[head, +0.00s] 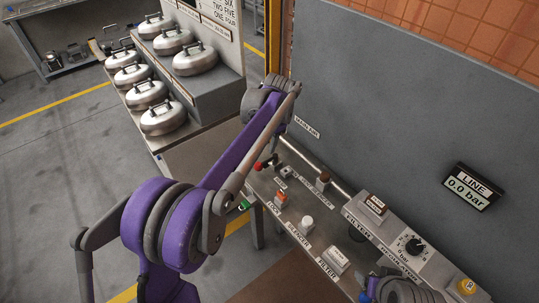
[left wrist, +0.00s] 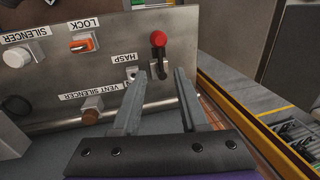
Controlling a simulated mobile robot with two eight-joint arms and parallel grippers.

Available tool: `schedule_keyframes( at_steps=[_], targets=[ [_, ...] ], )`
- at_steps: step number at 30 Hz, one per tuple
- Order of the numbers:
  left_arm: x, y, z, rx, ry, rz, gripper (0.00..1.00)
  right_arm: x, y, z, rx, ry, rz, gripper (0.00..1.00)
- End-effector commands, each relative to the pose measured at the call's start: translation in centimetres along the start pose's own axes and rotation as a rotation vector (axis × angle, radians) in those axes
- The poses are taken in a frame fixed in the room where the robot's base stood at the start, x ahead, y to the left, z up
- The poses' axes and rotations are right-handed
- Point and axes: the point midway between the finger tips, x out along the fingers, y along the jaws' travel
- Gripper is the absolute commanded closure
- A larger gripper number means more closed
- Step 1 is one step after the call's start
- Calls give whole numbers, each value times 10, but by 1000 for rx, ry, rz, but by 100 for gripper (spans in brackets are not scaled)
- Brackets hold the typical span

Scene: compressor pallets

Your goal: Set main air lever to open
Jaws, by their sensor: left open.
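The main air lever shows in the left wrist view as a red ball knob (left wrist: 158,39) on a short metal rod. The rod runs down from the knob toward the gap between my fingertips. In the head view the red knob (head: 258,166) is at the left end of the panel, below the MAIN AIR label (head: 307,127). My left gripper (left wrist: 161,74) is open, its two fingers pointing at the lever, with the knob beyond the tips. I cannot tell whether a finger touches the rod. In the head view the left fingers are not clear. Part of my right arm shows at the lower right; its fingers are unclear.
The HASP fitting (left wrist: 131,73) is close beside the left finger. An orange lock (left wrist: 83,43) and a brown vent silencer (left wrist: 92,105) are nearby. A line gauge (head: 467,187) reads 0.0 bar. Silver pots (head: 163,117) stand on a stepped rack behind.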

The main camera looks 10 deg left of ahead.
Motion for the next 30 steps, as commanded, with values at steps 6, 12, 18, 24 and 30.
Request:
schedule_keyframes(
  at_steps=[6,12,18,24,30],
  targets=[
    [36,0,0,-3,1,0,57,2,0,2,0,-1,0,29],
    [73,0,0,-3,1,0,57,2,0,2,0,-2,0,29],
    [96,0,0,-3,2,0,57,2,0,2,0,-2,0,29],
    [102,0,0,-3,2,0,57,2,0,2,0,-2,0,29],
    [102,0,0,-3,2,0,60,2,0,2,0,-2,0,29]
  ],
)
